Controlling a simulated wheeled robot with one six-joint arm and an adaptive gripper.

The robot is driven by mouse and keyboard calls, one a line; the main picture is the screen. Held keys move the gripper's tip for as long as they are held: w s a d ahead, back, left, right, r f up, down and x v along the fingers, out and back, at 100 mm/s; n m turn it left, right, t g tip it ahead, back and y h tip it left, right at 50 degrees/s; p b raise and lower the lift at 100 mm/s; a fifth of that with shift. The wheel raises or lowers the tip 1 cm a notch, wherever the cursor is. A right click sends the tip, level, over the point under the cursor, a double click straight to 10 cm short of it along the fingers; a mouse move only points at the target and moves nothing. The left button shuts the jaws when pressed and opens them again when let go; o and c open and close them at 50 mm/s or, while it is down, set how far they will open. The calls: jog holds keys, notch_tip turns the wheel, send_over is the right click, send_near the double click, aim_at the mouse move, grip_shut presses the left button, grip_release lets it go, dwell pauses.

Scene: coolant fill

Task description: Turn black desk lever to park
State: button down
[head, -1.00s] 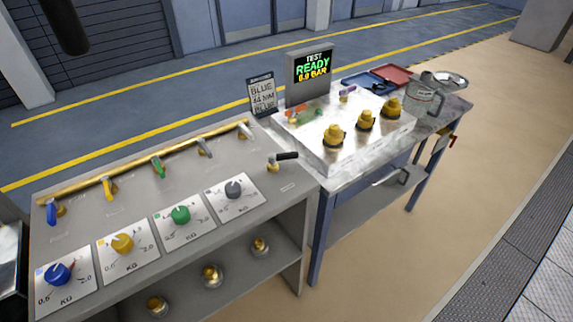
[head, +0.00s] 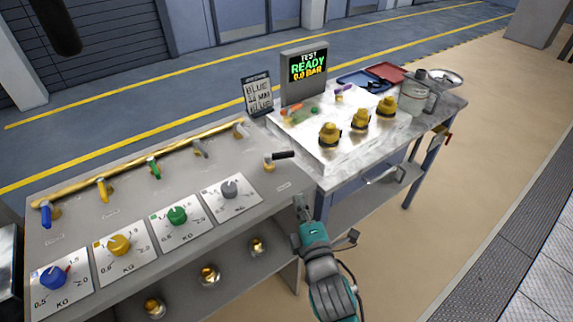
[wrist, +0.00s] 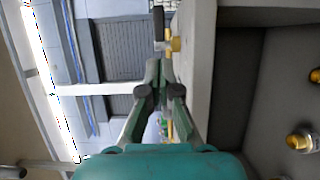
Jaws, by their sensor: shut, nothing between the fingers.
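The black desk lever (head: 283,155) sits on a brass valve (head: 268,162) at the right end of the grey desk, its handle pointing right. In the wrist view the black lever (wrist: 159,24) shows beyond the fingertips, with its brass body (wrist: 172,43) beside it. My gripper (head: 301,198) is at the desk's right front edge, below and in front of the lever, and apart from it. In the wrist view my gripper (wrist: 158,66) has its fingertips together with nothing between them.
Blue, yellow, green and grey dials (head: 230,189) line the desk front, with matching levers along a yellow pipe (head: 150,160) behind. To the right, a bench (head: 330,172) bears yellow-capped fittings, a display (head: 304,72) and a metal jug (head: 412,92). Brass fittings (head: 209,274) sit on the shelf below.

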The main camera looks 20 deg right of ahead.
aim_at(287, 156)
jog(key=w, duration=0.9)
jog(key=w+d, duration=0.1)
jog(key=w, duration=0.4)
jog(key=shift+w+r, duration=0.1)
jog(key=shift+w+d, duration=0.65)
jog(key=shift+w, duration=0.35)
